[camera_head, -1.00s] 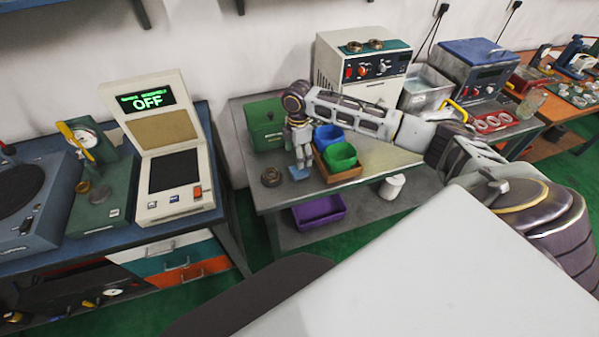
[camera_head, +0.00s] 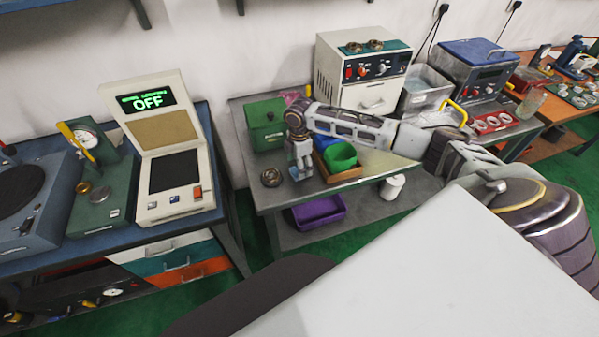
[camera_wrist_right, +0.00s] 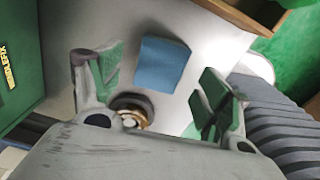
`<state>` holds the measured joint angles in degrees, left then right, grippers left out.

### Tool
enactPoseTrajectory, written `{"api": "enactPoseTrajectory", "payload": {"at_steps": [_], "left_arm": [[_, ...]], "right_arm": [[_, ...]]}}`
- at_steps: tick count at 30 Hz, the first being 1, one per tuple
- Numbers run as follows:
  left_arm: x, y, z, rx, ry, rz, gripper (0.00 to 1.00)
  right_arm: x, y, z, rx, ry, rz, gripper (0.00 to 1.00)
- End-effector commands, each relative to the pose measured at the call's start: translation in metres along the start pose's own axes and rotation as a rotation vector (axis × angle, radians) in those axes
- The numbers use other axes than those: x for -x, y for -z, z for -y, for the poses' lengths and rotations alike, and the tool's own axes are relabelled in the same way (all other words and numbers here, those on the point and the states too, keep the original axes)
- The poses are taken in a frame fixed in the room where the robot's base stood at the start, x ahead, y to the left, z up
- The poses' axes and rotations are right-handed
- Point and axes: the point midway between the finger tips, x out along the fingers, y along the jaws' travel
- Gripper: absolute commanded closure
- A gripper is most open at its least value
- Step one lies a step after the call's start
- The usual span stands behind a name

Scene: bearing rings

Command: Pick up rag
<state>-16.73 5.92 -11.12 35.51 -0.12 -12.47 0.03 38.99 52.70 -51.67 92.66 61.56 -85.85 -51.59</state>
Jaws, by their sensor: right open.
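The rag (camera_wrist_right: 162,65) is a flat blue square lying on the grey table, between and just beyond my right gripper's fingers in the right wrist view. My right gripper (camera_wrist_right: 158,84) is open, with green-padded fingers apart and nothing between them. It also shows in the head view (camera_head: 301,172), pointing down above the table. There it hides the rag. I cannot tell the exact height of the fingers above the rag. My left gripper is not in view.
A bearing ring (camera_head: 272,177) lies left of the gripper, and near its palm in the wrist view (camera_wrist_right: 130,112). A wooden tray (camera_head: 345,178) with a green bin (camera_head: 340,156) and a blue bin stands close right. A green box (camera_head: 265,124) stands behind left.

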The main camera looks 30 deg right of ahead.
Motion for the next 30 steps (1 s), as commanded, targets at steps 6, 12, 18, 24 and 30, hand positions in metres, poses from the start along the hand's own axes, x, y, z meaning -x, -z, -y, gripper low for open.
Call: {"api": "enactPoseTrajectory", "payload": {"at_steps": [6,12,18,24,30], "left_arm": [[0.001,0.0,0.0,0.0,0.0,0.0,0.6],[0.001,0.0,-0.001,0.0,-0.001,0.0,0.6],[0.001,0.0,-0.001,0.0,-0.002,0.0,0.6],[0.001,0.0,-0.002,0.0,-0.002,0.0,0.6],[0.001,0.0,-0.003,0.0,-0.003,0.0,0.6]], "right_arm": [[-0.022,-0.001,0.001,0.0,0.001,0.001,0.23],[-0.027,-0.001,0.001,0.001,0.0,0.0,0.23],[-0.027,-0.001,0.001,0.001,0.0,0.0,0.23],[-0.027,-0.001,0.001,0.001,0.0,0.0,0.27],[-0.027,-0.001,0.001,0.001,0.0,0.0,0.53]]}}
